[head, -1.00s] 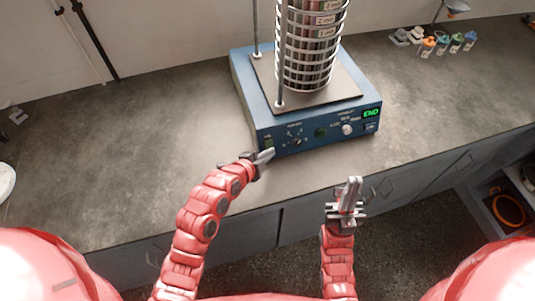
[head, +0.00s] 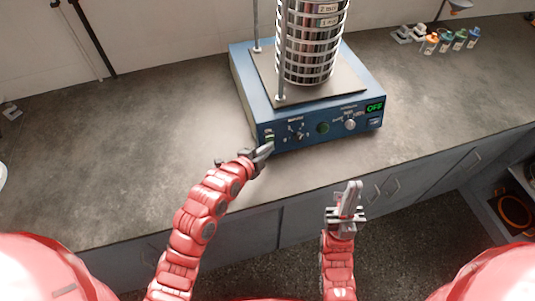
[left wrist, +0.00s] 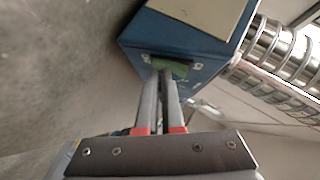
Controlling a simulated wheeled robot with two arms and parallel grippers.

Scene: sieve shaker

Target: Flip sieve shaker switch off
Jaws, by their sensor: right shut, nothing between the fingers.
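The blue sieve shaker (head: 300,130) stands on the bench with a stack of metal sieves (head: 312,45) on its plate. Its display (head: 375,107) reads OFF in green. The green rocker switch (head: 269,137) is at the left end of the front panel; the left wrist view shows it as a green patch (left wrist: 172,68). My left gripper (head: 267,148) has its fingers together, with the tips at the switch; contact is hard to tell. They partly cover it in the left wrist view (left wrist: 165,76). My right gripper (head: 351,187) is shut and empty, in front of the bench edge.
The front panel also has knobs (head: 349,124) and a green button (head: 323,128). Small coloured items (head: 445,41) stand at the back right of the bench. The bench top (head: 130,130) left of the shaker is clear.

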